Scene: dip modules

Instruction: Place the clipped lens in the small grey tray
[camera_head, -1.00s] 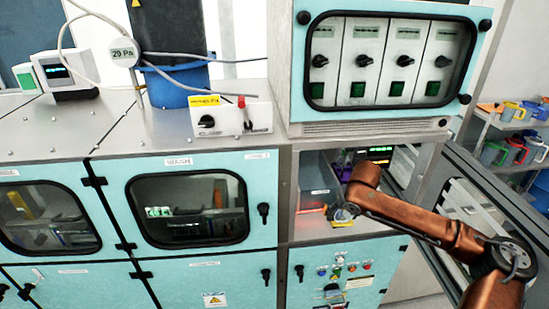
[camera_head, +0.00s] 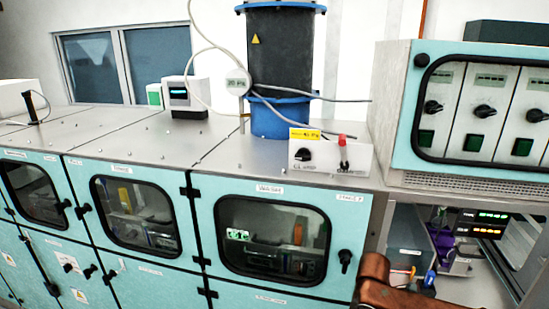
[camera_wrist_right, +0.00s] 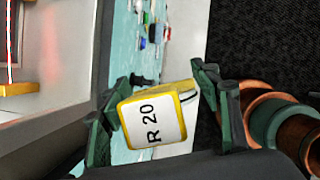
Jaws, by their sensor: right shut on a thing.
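In the right wrist view my right gripper (camera_wrist_right: 165,108) is shut on a yellow-edged clip (camera_wrist_right: 160,119) with a white label reading "R 20". The clip sits between the dark green fingers, slightly tilted. A thin clear edge shows at its upper right; I cannot make out the lens itself clearly. In the head view only my copper right arm shows, at the bottom right; its gripper is not visible there. I cannot pick out a small grey tray for certain in either view. My left gripper is in neither view.
A teal cabinet row with windowed doors (camera_head: 272,240) fills the front. On its steel top stand a blue-black canister (camera_head: 280,70), a white switch box (camera_head: 330,157) and a small display (camera_head: 186,97). An open bay with a purple item (camera_head: 441,238) and a lit readout (camera_head: 482,224) is at right.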

